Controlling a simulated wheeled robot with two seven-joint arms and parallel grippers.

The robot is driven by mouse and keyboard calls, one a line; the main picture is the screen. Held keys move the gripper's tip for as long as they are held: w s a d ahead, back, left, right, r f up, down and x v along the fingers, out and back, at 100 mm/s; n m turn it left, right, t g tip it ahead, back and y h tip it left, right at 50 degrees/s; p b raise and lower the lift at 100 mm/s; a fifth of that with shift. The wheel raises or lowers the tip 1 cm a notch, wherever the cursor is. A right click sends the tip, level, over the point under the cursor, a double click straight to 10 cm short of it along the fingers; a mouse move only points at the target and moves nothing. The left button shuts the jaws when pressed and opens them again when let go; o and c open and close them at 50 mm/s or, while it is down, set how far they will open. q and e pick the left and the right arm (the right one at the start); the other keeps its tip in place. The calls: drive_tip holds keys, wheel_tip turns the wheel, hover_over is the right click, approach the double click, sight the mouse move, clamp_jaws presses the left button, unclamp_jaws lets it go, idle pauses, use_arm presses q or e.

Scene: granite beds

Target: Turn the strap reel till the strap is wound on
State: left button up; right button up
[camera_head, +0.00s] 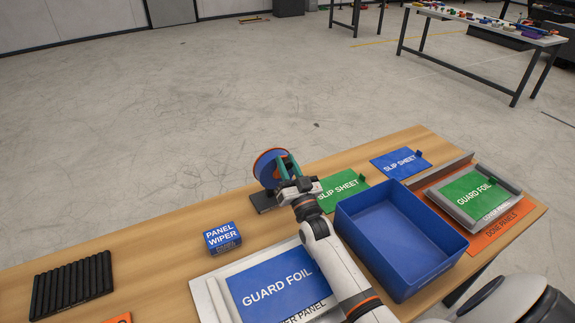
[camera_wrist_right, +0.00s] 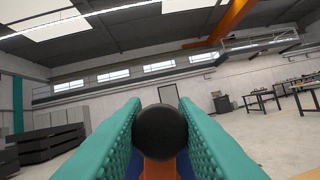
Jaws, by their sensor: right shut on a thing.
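The strap reel (camera_head: 268,166), a blue disc with an orange edge, stands upright on a dark base (camera_head: 263,201) at the far edge of the wooden table. My right gripper (camera_head: 286,166) reaches it from the near side, its teal fingers covering part of the disc. In the right wrist view, a round black knob (camera_wrist_right: 160,130) on an orange part (camera_wrist_right: 160,170) sits between the two fingers, and the gripper is shut on it. The strap cannot be made out. My left gripper is not in view.
A blue bin (camera_head: 350,205) stands right of my right arm. Green (camera_head: 342,190) and blue slip sheets (camera_head: 400,163) lie behind it. A panel wiper box (camera_head: 222,238), a black ribbed rack (camera_head: 72,284) and a guard foil panel (camera_head: 270,286) lie on the near table. Wood left of the reel is clear.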

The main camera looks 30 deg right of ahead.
drive_tip(key=o, duration=1)
drive_tip(key=shift+s+f, duration=0.2)
drive_tip(key=shift+b+v, duration=0.75)
drive_tip(key=shift+v, duration=0.5)
drive_tip(key=s+a, duration=0.2)
drive_tip(key=s, duration=1)
drive_tip(key=shift+b, duration=0.45)
